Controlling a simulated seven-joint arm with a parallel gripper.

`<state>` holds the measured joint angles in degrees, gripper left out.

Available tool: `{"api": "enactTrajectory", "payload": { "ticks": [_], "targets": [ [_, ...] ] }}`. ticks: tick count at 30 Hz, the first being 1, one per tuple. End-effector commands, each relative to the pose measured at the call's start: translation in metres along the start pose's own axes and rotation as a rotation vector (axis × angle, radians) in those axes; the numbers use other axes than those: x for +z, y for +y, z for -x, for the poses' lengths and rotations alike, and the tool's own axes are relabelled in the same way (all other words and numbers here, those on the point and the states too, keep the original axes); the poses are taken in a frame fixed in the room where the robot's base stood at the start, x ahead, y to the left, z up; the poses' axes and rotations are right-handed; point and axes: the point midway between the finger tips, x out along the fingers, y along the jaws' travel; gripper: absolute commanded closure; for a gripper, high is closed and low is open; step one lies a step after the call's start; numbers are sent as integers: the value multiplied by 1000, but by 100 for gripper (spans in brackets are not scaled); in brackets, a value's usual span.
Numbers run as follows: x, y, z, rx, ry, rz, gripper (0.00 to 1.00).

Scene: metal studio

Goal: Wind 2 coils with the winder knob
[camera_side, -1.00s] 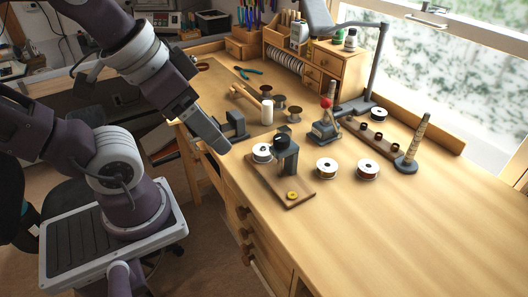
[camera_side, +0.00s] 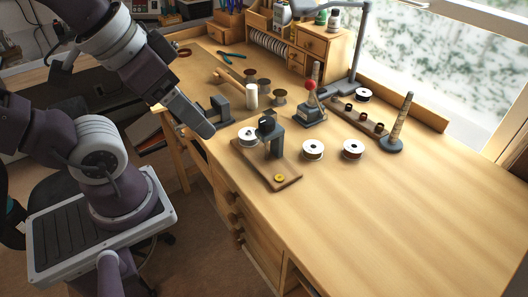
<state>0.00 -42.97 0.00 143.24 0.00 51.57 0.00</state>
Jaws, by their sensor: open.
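A small winder stands on a wooden board (camera_side: 270,176) near the bench's front edge. It has a dark grey post (camera_side: 274,146) with a black round part (camera_side: 267,122) on top. A white spool (camera_side: 248,137) is at its back left and a yellow disc (camera_side: 279,178) lies at the board's front end. I cannot clearly tell which part is the winder knob. My gripper (camera_side: 207,130) is open, to the left of the winder at the bench's left edge, apart from it. Its fingers are hard to make out.
A dark grey block (camera_side: 220,107) stands close beside my gripper. A red-knobbed lever device (camera_side: 311,110) and two white-rimmed spools (camera_side: 313,150) stand right of the winder. A cone of thread (camera_side: 400,122) and a rack (camera_side: 360,116) are farther right. The right foreground bench is bare.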

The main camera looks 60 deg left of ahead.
Motion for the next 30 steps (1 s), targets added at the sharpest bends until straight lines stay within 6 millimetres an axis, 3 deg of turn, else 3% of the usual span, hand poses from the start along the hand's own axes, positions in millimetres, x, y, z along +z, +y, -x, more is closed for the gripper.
{"api": "enactTrajectory", "payload": {
  "ticks": [1,3,5,8,12,16,20,30],
  "targets": [
    [0,0,0,0,0,0,35],
    [-5,0,0,0,-13,41,48],
    [-18,-1,0,-4,-59,170,48],
    [-56,-3,-9,-50,-181,553,48],
    [-105,-7,-40,-201,-324,1104,48],
    [-128,-10,-67,-336,-378,1427,48],
    [-131,-11,-80,-389,-389,1536,48],
    [-103,-10,-132,-388,-388,1537,48]
  ]
}}
